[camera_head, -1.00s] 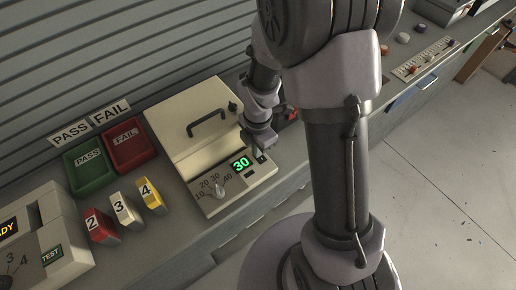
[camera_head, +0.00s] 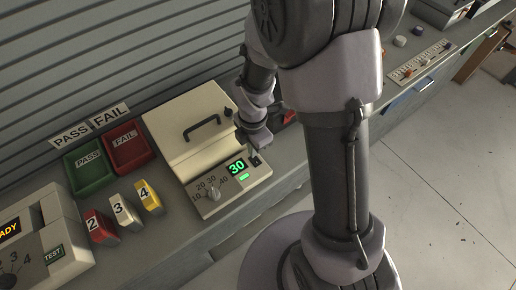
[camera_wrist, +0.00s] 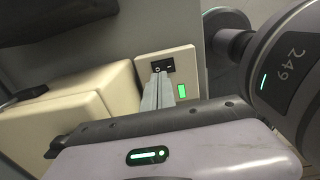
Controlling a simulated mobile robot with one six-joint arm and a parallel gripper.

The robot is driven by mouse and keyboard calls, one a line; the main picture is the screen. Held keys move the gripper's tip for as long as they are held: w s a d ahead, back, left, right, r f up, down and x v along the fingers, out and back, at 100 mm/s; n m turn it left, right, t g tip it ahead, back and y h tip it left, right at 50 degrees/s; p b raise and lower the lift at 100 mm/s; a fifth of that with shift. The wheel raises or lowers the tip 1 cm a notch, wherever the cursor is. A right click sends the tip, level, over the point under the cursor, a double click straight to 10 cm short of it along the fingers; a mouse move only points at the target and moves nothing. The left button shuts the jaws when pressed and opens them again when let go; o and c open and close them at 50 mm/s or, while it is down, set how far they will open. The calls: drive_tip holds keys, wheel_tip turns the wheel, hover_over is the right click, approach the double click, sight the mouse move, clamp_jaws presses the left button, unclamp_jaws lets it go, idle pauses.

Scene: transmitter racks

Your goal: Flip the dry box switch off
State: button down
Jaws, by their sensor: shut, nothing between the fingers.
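The dry box (camera_head: 190,128) is a cream box with a black handle, a dial (camera_head: 212,194) and a green display (camera_head: 236,166) reading 30. Its small black rocker switch (camera_head: 255,160) is right of the display. In the wrist view the switch (camera_wrist: 163,67) shows a round mark and a line mark, and a green light (camera_wrist: 181,91) glows beside it. My gripper (camera_wrist: 160,76) is shut and empty, its fingertips just below the switch in that view. I cannot tell whether they touch it. In the head view my arm's end is close by the switch.
Green PASS (camera_head: 88,166) and red FAIL (camera_head: 127,146) trays lie left of the dry box. Numbered red, white (camera_head: 124,212) and yellow blocks stand in front of them. A tester with a TEST button (camera_head: 53,255) is at lower left. A wall rises behind the bench.

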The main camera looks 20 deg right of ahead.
wheel_tip(320, 180, up, 11)
drive_tip(key=p, duration=0.2)
drive_tip(key=shift+w+f, duration=0.2)
drive_tip(key=shift+w, duration=0.05)
drive_tip(key=shift+a, duration=0.1)
drive_tip(key=s+b, duration=0.1)
drive_tip(key=b, duration=0.2)
drive_tip(key=s+t+b, duration=0.1)
drive_tip(key=b, duration=0.3)
drive_tip(key=shift+d, duration=0.4)
drive_tip(key=b, duration=0.7)
approach(257, 163)
drive_tip(key=w+f, duration=0.1)
drive_tip(key=f, duration=0.2)
drive_tip(key=w+f, duration=0.1)
drive_tip(key=f, duration=0.1)
drive_tip(key=shift+w+a+f, duration=0.25)
drive_tip(key=shift+w+f, duration=0.05)
drive_tip(key=shift+w, duration=0.05)
drive_tip(key=shift+w+f, duration=0.1)
drive_tip(key=shift+f, duration=0.35)
